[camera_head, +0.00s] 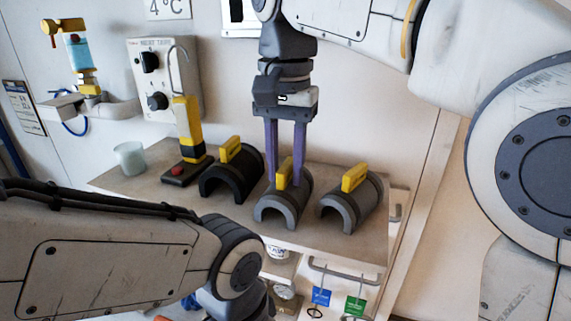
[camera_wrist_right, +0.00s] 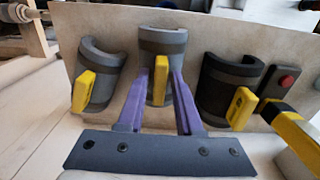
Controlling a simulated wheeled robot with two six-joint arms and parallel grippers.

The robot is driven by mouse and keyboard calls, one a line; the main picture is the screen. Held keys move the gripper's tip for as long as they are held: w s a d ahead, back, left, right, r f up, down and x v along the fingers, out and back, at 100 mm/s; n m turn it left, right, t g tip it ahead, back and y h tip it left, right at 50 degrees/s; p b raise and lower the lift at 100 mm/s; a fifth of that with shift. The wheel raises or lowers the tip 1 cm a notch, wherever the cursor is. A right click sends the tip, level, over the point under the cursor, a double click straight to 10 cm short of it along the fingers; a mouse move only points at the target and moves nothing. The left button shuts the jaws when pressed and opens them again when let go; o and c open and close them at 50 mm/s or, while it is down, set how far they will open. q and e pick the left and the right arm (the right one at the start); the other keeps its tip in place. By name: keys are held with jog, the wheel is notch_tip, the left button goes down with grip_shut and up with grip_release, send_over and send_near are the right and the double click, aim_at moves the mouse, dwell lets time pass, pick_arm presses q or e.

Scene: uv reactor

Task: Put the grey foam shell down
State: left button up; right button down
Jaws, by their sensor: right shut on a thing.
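A grey half-round shell (camera_head: 267,204) with a yellow handle on top is in the middle of a row of three on the shelf. It also shows in the right wrist view (camera_wrist_right: 158,48). My right gripper (camera_head: 284,181) reaches down from above, its purple fingers on either side of the yellow handle (camera_wrist_right: 161,80), shut on it. The shell is upright at shelf level; I cannot tell whether a small gap lies under it. My left arm crosses the lower left, and its gripper is not visible.
A black shell (camera_head: 222,180) stands left of the held shell and another grey shell (camera_head: 343,208) right of it, both close by. A yellow-black tool (camera_head: 187,140) and a cup (camera_head: 130,158) stand further left. The shelf (camera_head: 330,247) has bare room along its front edge.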

aim_at(285, 165)
jog(key=shift+f, duration=0.2)
jog(key=c, duration=0.6)
grip_release()
jog(key=shift+r, duration=0.1)
jog(key=shift+r, duration=0.25)
notch_tip(285, 165, up, 7)
jog(key=shift+f+p, duration=0.1)
jog(key=shift+p, duration=0.5)
notch_tip(285, 165, up, 5)
jog(key=p, duration=0.3)
jog(key=shift+p, duration=0.4)
